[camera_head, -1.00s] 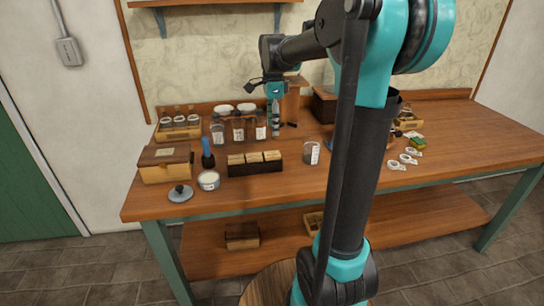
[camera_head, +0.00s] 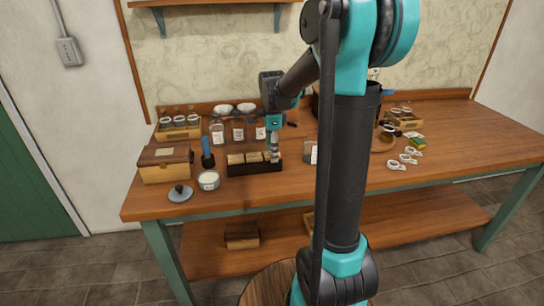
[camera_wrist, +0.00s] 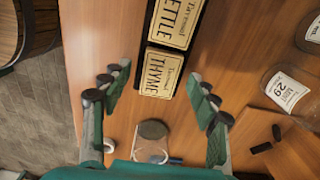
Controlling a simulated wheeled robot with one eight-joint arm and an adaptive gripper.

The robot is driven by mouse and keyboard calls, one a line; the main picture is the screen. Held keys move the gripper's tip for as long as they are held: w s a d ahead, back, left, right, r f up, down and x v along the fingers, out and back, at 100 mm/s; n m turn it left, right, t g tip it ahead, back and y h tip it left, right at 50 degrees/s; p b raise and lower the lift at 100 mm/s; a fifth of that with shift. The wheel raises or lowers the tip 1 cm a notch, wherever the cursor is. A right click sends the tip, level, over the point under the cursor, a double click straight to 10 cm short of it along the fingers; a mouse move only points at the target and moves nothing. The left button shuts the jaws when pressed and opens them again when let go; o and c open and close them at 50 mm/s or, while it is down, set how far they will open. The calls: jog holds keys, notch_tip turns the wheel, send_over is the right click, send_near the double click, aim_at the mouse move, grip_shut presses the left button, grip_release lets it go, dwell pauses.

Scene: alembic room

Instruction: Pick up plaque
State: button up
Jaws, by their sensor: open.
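Small cream plaques (camera_head: 236,158) stand in a row in a dark holder (camera_head: 255,168) near the bench's front. In the wrist view, one plaque reads THYME (camera_wrist: 160,78) and the one above it ends in ETTLE (camera_wrist: 180,22). My gripper (camera_head: 274,158) is over the right end of the row. In the wrist view my gripper (camera_wrist: 157,92) is open, its fingers on either side of the THYME plaque with nothing held. Contact cannot be told. In the head view the gripper partly hides the rightmost plaque.
Labelled jars (camera_head: 238,130) stand behind the row. A wooden box (camera_head: 165,163), a round tin (camera_head: 208,181) and a dark-blue bottle (camera_head: 207,154) are to the left. A glass jar (camera_head: 309,152) stands to the right, partly behind my arm.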

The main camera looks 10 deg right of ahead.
jog(key=shift+c, duration=0.4)
jog(key=c, duration=0.9)
jog(key=shift+o, duration=0.2)
jog(key=shift+r, duration=0.2)
